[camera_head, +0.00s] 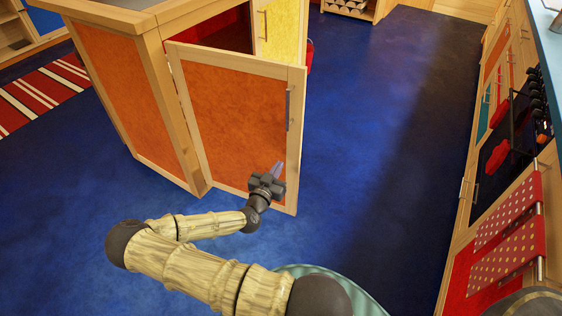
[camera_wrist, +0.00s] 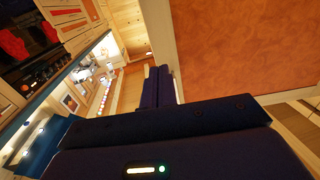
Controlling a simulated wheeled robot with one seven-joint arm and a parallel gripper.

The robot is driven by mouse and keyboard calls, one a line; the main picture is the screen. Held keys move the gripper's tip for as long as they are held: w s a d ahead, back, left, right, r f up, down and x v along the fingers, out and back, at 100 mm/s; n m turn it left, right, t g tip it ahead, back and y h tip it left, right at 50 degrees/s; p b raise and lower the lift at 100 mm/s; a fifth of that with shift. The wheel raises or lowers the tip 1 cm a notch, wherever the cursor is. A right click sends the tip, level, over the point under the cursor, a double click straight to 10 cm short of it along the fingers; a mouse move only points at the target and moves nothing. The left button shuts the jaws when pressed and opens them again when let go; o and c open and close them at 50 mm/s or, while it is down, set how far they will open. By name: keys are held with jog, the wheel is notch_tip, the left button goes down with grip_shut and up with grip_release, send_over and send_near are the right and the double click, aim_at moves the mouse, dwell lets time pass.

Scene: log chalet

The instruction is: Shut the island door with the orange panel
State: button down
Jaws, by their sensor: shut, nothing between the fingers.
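The island door (camera_head: 236,115) has an orange panel in a pale wood frame and stands ajar, swung out from the island (camera_head: 122,85). Its vertical metal handle (camera_head: 288,110) is near the free edge. My gripper (camera_head: 278,168) is shut and empty, in front of the lower part of the door near the free edge. I cannot tell whether it touches the door. In the wrist view, the shut fingers (camera_wrist: 158,86) point along the door's pale frame, with the orange panel (camera_wrist: 245,45) to their right.
A second, yellow-panelled door (camera_head: 277,30) stands open behind the orange one. Blue floor (camera_head: 385,120) is clear to the right, up to a counter with an oven and dotted red towels (camera_head: 508,225). A striped rug (camera_head: 45,90) lies at left.

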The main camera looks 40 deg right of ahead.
aim_at(294, 138)
jog(key=x, duration=1.2)
jog(key=shift+w, duration=0.1)
jog(key=shift+w+d, duration=0.1)
jog(key=shift+d, duration=0.15)
jog(key=shift+w, duration=0.15)
